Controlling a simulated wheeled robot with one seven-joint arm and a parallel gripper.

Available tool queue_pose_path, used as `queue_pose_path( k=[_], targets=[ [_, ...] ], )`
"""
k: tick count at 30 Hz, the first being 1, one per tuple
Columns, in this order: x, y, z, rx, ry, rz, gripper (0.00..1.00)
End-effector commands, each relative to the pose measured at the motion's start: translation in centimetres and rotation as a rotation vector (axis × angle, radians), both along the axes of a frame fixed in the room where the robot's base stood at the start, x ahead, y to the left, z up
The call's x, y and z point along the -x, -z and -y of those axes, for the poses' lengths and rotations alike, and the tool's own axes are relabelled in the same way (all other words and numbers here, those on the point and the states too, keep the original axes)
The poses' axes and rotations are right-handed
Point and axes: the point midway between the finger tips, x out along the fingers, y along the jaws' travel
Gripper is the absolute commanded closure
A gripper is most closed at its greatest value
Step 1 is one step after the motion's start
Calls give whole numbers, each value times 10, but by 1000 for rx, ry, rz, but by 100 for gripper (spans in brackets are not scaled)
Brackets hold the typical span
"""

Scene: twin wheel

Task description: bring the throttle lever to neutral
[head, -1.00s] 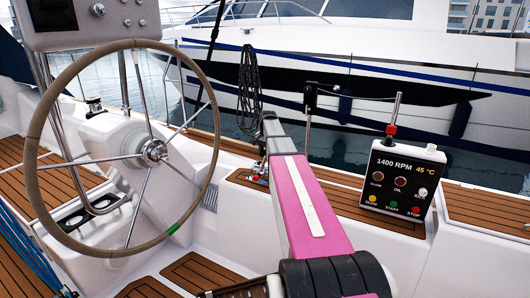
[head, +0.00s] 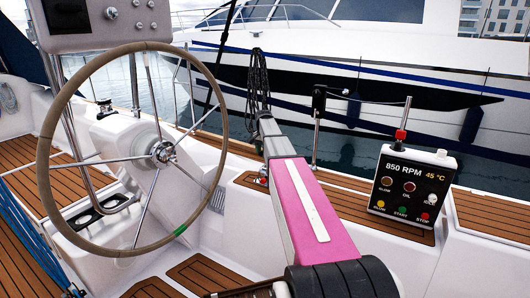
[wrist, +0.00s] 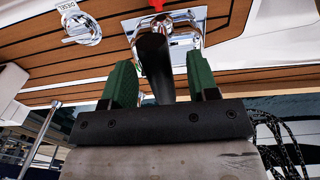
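The throttle lever (wrist: 153,62) is a black handle on a chrome base plate (wrist: 188,24) in the wrist view. My gripper (wrist: 159,60) has its two green fingers apart, one on each side of the lever. A gap shows between the lever and the right finger; the lever's lower end is close to the left finger. In the head view my pink and grey arm hides the lever and most of my gripper. The engine panel (head: 413,185) at the right reads 850 RPM and 45 °C.
The steering wheel (head: 105,150) stands to the left of my arm. A chrome fitting marked DIESEL (wrist: 80,28) is near the lever in the wrist view. A coiled dark rope (head: 258,80) hangs behind my arm. A white motor yacht (head: 350,60) lies alongside.

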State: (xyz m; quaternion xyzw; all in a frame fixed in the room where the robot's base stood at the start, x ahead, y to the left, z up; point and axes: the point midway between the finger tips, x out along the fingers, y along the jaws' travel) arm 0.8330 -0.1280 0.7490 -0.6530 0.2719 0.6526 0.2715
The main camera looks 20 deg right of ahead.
Motion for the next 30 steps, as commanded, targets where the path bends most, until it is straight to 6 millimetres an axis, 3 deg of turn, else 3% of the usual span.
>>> queue_pose_path(
  k=[8, 13, 24, 30],
  targets=[
    [0, 0, 0, 0, 0, -1, 43],
    [0, -10, 0, 1, 0, -1, 43],
    [0, -75, 0, 1, 0, 1, 43],
    [0, -100, 0, 0, 0, 0, 43]
  ],
)
